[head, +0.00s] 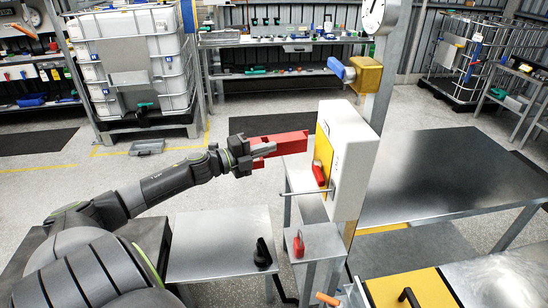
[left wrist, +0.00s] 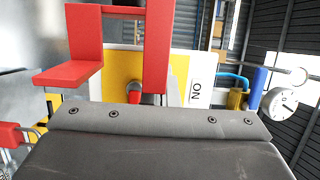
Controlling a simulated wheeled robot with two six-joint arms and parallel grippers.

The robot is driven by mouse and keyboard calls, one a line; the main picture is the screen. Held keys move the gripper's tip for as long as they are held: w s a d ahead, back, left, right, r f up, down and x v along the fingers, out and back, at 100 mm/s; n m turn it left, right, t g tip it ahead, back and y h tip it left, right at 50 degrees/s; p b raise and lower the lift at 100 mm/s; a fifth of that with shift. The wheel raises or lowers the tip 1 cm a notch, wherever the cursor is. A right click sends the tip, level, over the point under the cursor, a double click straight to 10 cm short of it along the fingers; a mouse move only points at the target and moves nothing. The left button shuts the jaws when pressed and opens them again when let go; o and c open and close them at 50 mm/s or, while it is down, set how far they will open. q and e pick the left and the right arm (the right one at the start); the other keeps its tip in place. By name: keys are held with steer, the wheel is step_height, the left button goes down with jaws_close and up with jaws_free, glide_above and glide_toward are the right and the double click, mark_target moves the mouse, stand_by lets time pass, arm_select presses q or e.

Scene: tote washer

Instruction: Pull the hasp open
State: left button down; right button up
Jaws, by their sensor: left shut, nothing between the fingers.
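A red angular bracket (head: 285,144), apparently the hasp, juts left in front of the yellow panel (head: 322,145) of the white box (head: 352,165). It shows in the left wrist view (left wrist: 157,50) as two arms with a crosspiece. My left gripper (head: 270,149) is shut and empty beside the bracket; I cannot tell whether it touches. Its fingertips are not clear in the wrist view. A red handle (head: 319,173) sits on the panel, above a thin metal rod (head: 304,192). A red padlock (head: 299,245) is on a small metal stand. My right gripper is not in view.
A bare metal table (head: 450,165) lies right of the box, and a low metal table (head: 215,245) with a small black object (head: 262,253) lies left of it. A yellow valve body (head: 367,76) with a blue handle (head: 338,68) is above the box.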

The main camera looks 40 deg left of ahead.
arm_select(q)
steer(key=w+a+b, duration=0.1)
steer(key=a+h+b, duration=0.1)
steer(key=shift+w+a+m+b, duration=0.3)
steer(key=shift+w+a+b, duration=0.05)
steer(key=shift+b, duration=0.05)
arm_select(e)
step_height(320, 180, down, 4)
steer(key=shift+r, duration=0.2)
